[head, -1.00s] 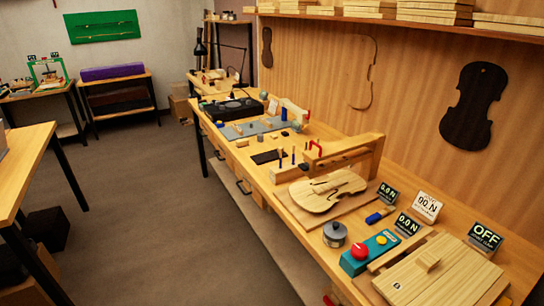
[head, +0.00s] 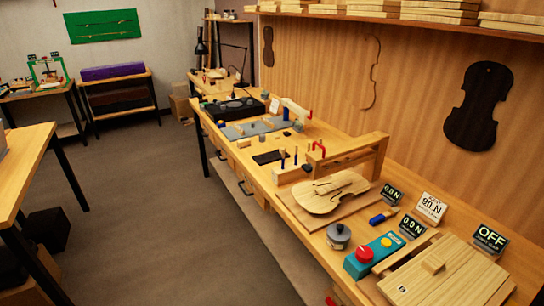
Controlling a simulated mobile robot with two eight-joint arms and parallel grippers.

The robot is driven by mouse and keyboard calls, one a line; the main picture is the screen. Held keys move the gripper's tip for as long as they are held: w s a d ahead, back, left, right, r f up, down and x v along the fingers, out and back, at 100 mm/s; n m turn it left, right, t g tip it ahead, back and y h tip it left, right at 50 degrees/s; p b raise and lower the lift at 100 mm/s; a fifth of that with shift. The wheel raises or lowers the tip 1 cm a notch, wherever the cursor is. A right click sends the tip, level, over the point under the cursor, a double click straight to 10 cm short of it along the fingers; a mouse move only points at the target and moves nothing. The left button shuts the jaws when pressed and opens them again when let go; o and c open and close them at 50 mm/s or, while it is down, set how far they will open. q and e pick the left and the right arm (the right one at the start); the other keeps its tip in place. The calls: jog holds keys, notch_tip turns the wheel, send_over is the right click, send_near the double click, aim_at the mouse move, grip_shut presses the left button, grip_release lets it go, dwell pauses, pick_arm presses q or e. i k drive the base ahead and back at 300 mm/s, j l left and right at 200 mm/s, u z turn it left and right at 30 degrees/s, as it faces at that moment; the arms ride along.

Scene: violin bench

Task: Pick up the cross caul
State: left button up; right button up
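Neither of my grippers shows in the head view. I cannot tell for certain which piece is the cross caul. A wooden bar (head: 405,254) lies along the far left edge of a pale jointed board (head: 450,278) at the lower right, and a small wooden block (head: 433,264) sits on that board. A violin plate (head: 338,191) lies on a flat base board. Behind it stands a wooden frame (head: 358,152) with a crossbar, and a red clamp-like piece (head: 318,148) is at its left end.
A grey round pot (head: 339,236), a teal box with a red knob (head: 373,255), a blue-handled tool (head: 383,217) and several display signs (head: 430,207) crowd the near bench. A black mat (head: 269,157) lies farther back. The floor (head: 170,215) left of the bench is clear.

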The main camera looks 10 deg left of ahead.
aim_at(266, 158)
jog(key=i+j, duration=0.25)
jog(key=i+j+z, duration=0.1)
jog(key=i+j, duration=0.15)
jog(key=j, duration=0.2)
jog(key=i+j, duration=0.2)
jog(key=j, duration=0.15)
jog(key=i+j+z, duration=0.1)
jog(key=i+j, duration=0.35)
jog(key=j, duration=0.25)
jog(key=i+j+z, duration=0.1)
jog(key=j, duration=0.3)
jog(key=i+j, duration=0.3)
jog(key=i+j+z, duration=0.1)
jog(key=j, duration=0.4)
jog(key=i+j, duration=0.1)
jog(key=i, duration=0.65)
jog(key=j+z, duration=0.05)
